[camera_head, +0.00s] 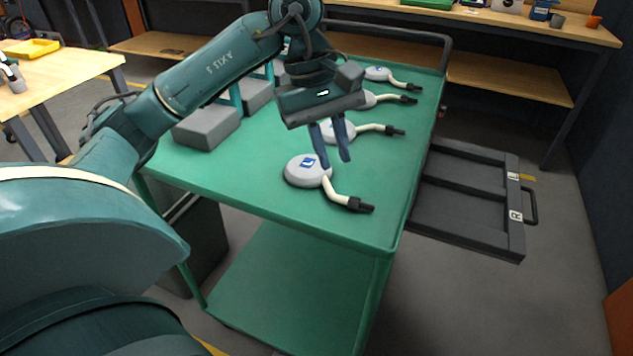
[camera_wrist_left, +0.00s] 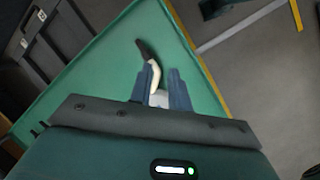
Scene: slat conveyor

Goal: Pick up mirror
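Several mirrors with pale round heads, bent cream stems and black ends lie in a row on a green cart (camera_head: 260,190). The nearest mirror (camera_head: 304,171) bears a blue mark. Its stem points to the front right. My left gripper (camera_head: 331,158) points down over the nearest mirror, with its two blue fingers apart and nothing seen held. In the left wrist view, a mirror's stem (camera_wrist_left: 154,76) shows between the fingers (camera_wrist_left: 159,82); its head is mostly hidden by the gripper. Another mirror (camera_head: 338,133) lies behind the fingers. My right gripper is not in view.
Grey blocks (camera_head: 207,128) with green uprights stand along the cart's left side. A dark frame marked L and R (camera_head: 465,195) is right of the cart. Wooden benches (camera_head: 510,80) stand behind. The cart's front top is clear.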

